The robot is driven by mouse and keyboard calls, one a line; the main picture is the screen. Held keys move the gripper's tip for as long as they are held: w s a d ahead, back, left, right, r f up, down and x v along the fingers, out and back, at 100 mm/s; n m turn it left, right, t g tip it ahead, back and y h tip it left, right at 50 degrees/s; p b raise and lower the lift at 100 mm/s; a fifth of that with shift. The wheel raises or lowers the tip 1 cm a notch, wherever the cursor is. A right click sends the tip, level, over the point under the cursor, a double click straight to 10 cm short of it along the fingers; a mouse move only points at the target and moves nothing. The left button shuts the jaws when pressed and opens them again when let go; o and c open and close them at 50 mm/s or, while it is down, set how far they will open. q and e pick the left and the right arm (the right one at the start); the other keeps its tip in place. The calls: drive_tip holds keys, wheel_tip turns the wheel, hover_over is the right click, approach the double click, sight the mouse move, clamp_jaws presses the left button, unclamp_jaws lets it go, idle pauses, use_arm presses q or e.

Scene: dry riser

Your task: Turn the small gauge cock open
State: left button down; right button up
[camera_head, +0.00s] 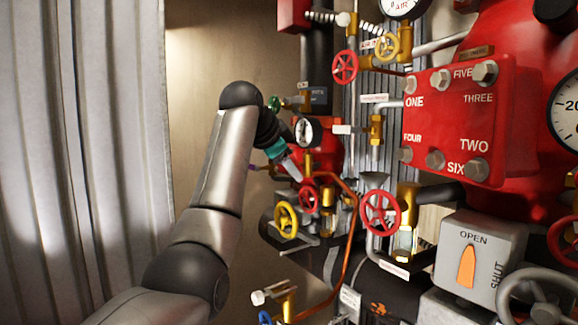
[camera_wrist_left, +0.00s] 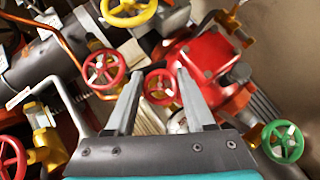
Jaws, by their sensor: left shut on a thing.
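My left gripper (camera_wrist_left: 160,76) reaches down past the small gauge (camera_head: 303,131) in the head view, its fingertips (camera_head: 297,177) at the small red handwheel (camera_head: 308,199). In the left wrist view that red handwheel (camera_wrist_left: 160,87) sits between the two fingertips, one on each side, so the gripper is shut on it. The frames do not clearly show which fitting is the gauge cock; this wheel is below the gauge, among brass fittings. The gauge face is partly hidden in the wrist view. My right gripper is in neither view.
A yellow handwheel (camera_head: 286,220) and a larger red handwheel (camera_head: 380,212) sit close by. A copper pipe (camera_head: 349,240) runs beside the wheel. A green handwheel (camera_head: 273,103) is above. The red valve body (camera_head: 460,120) fills the right. A corrugated panel (camera_head: 80,150) stands left.

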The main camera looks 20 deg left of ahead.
use_arm(q)
drive_tip(key=shift+c, duration=1.3)
unclamp_jaws()
drive_tip(key=b+v, duration=0.3)
drive_tip(key=v, duration=0.9)
drive_tip(key=shift+b, duration=0.35)
